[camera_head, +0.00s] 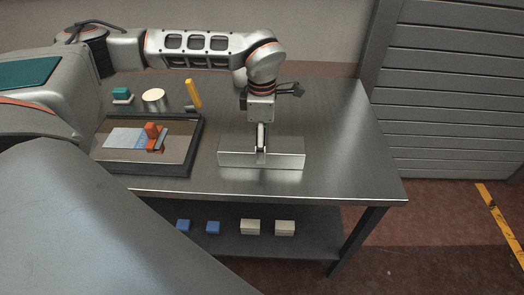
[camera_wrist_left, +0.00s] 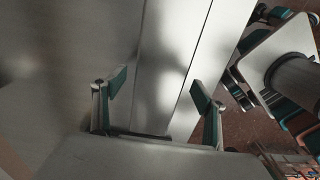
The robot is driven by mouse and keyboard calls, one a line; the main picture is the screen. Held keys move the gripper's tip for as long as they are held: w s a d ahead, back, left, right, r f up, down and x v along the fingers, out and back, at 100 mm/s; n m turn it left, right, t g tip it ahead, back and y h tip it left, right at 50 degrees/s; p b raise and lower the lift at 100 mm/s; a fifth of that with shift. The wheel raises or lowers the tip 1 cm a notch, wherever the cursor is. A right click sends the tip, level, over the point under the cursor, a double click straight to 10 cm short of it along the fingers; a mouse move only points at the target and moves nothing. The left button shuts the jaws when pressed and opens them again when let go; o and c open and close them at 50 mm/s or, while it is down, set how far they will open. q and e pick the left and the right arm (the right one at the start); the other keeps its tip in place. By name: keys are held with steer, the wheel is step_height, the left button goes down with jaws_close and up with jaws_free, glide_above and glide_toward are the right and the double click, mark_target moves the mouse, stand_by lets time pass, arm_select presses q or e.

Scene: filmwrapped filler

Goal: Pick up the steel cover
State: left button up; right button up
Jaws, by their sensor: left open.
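The steel cover (camera_head: 285,160) is a long, brushed metal box shape lying lengthwise on the steel table near its front edge. My left gripper (camera_head: 261,148) points down at the middle of the cover from above. In the left wrist view, the two green-padded fingers (camera_wrist_left: 159,90) are apart, with the cover (camera_wrist_left: 190,45) running between them. The fingers look very close to the cover, but I cannot tell whether they touch it. My right gripper is not in view.
A dark-framed tray (camera_head: 198,150) with an orange tool (camera_head: 152,135) stands left of the cover. Behind it are a yellow upright piece (camera_head: 193,93), a round cream lid (camera_head: 154,95) and a teal block (camera_head: 121,93). The tabletop right of the cover is clear.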

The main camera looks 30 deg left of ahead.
arm_select(q)
step_height(320, 180, down, 3)
steer(key=shift+r, duration=0.25)
steer(key=c, duration=1.6)
steer(key=shift+c, duration=0.2)
